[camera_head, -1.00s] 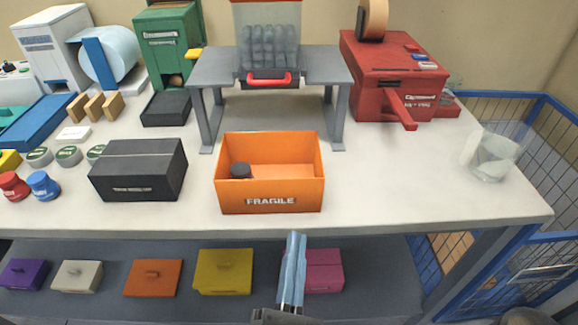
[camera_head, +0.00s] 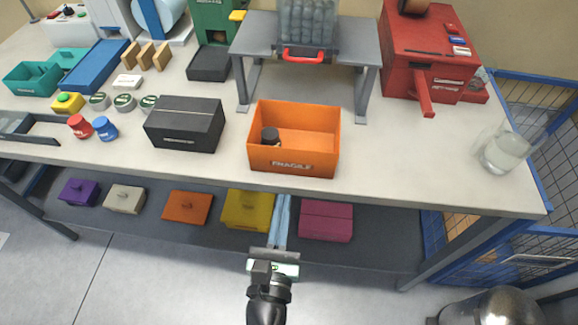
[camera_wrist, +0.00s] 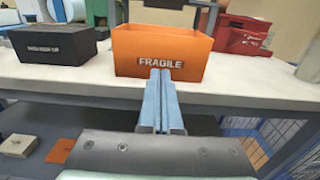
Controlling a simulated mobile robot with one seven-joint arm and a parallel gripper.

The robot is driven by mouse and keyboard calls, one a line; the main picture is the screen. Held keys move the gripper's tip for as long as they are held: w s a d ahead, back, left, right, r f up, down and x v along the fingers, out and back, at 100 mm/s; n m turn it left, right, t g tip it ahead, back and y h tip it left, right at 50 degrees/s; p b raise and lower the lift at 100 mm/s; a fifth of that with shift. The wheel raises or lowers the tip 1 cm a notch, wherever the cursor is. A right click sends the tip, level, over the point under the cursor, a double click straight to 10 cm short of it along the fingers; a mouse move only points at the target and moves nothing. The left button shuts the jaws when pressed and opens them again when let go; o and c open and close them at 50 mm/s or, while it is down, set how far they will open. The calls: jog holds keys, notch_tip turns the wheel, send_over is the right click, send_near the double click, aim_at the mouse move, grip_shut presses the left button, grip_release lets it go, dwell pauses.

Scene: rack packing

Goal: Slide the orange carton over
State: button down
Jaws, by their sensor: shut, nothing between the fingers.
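The orange carton (camera_head: 293,155) stands open-topped on the white bench near its front edge, with a FRAGILE label facing me. A small dark cylinder (camera_head: 270,137) is inside it at the left. The carton also shows in the wrist view (camera_wrist: 161,55), straight ahead of my fingers. My gripper (camera_head: 283,202) is shut and empty, its light blue fingers together. In the head view it is in front of the bench edge, below the carton. In the wrist view the fingertips (camera_wrist: 161,72) overlap the carton's lower front. I cannot tell whether they touch it.
A black box (camera_head: 185,137) stands just left of the carton. A grey stand (camera_head: 358,50) is behind it and a red machine (camera_head: 428,60) is at the back right. A glass of clear contents (camera_head: 500,153) stands at the right. The bench between carton and glass is clear.

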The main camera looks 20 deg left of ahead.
aim_at(290, 161)
jog(key=x, duration=0.7)
jog(key=shift+w+a+p, duration=0.1)
jog(key=shift+w+p, duration=0.2)
jog(key=shift+p, duration=0.1)
jog(key=shift+f, duration=0.1)
